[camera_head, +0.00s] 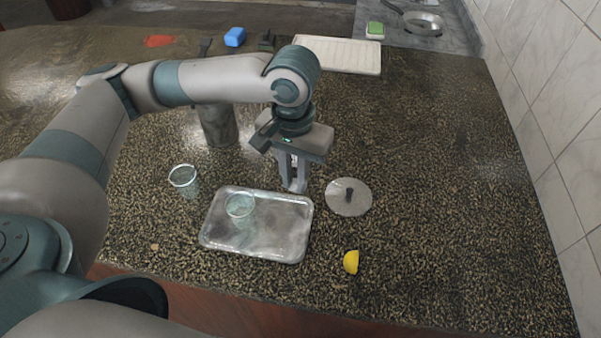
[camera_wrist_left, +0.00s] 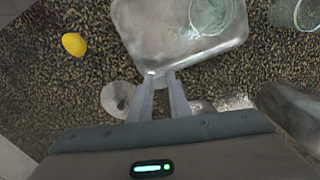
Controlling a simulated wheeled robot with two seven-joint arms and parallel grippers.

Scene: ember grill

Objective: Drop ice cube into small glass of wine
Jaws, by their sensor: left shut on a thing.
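My left gripper (camera_head: 296,187) points down just above the back right edge of the metal tray. Its fingers are nearly together. In the left wrist view, its fingertips (camera_wrist_left: 158,75) are shut on a small pale, translucent piece that looks like the ice cube, mostly hidden by the fingers. A clear glass (camera_head: 239,206) stands on the tray, left of the gripper; it also shows in the left wrist view (camera_wrist_left: 208,14). A second clear glass (camera_head: 184,178) stands on the counter left of the tray. I cannot make out wine in either. My right gripper is out of view.
The metal tray (camera_head: 270,247) lies near the counter's front edge. A round lid with a dark knob (camera_head: 358,204) lies right of the gripper, and a yellow lemon piece (camera_head: 351,262) in front. A grey cylinder (camera_head: 218,128) stands behind my arm. The right counter is clear.

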